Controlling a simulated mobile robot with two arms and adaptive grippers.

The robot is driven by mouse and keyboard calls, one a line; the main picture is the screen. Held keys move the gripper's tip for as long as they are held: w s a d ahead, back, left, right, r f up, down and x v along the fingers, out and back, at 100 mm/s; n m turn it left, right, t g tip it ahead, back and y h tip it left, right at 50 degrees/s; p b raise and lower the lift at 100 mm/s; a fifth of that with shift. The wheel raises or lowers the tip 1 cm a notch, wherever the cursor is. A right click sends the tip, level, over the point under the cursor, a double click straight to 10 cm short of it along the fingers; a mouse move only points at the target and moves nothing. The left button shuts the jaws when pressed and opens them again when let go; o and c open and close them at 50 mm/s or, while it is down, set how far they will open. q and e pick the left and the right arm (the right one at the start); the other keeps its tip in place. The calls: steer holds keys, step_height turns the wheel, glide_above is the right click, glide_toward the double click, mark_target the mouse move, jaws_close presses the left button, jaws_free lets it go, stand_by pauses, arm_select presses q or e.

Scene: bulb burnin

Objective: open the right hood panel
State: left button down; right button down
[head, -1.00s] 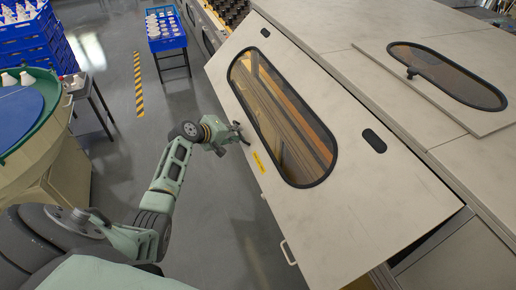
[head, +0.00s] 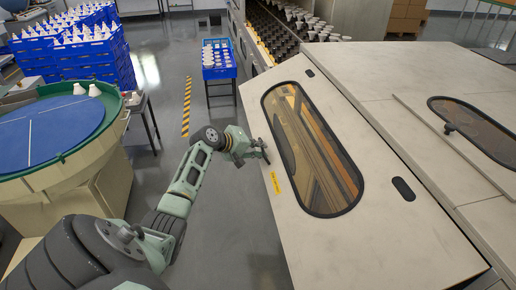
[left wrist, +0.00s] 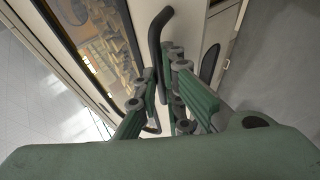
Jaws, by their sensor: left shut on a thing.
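The hood panel (head: 375,230) is a large pale panel with a long oval window (head: 312,150), a yellow label (head: 275,183) and dark oval fittings. It is tilted, its left edge standing out over the floor. My left gripper (head: 262,151) is at this left edge, beside the window. In the left wrist view, my left gripper (left wrist: 168,90) is shut on a dark curved bar handle (left wrist: 155,38); the fingers hide part of it. The window (left wrist: 95,45) shows there on the left. My right gripper is out of view.
A second hood panel with an oval window (head: 478,128) lies at the right. A round blue-topped table (head: 45,135) stands at the left.

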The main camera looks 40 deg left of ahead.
arm_select(q)
steer(key=c, duration=2.2)
jaws_free()
steer(key=shift+w+d+r, duration=0.35)
steer(key=shift+w+r, duration=0.05)
steer(key=shift+r, duration=0.05)
steer(key=o, duration=0.3)
steer(key=shift+w+d+f, duration=0.15)
steer(key=shift+w+d, duration=0.05)
steer(key=shift+o, duration=0.2)
steer(key=shift+s+a+f, duration=0.15)
steer(key=shift+s+a, duration=0.1)
steer(key=shift+s, duration=0.2)
steer(key=v, duration=1.1)
steer(key=shift+r, duration=0.3)
steer(key=shift+s, duration=0.1)
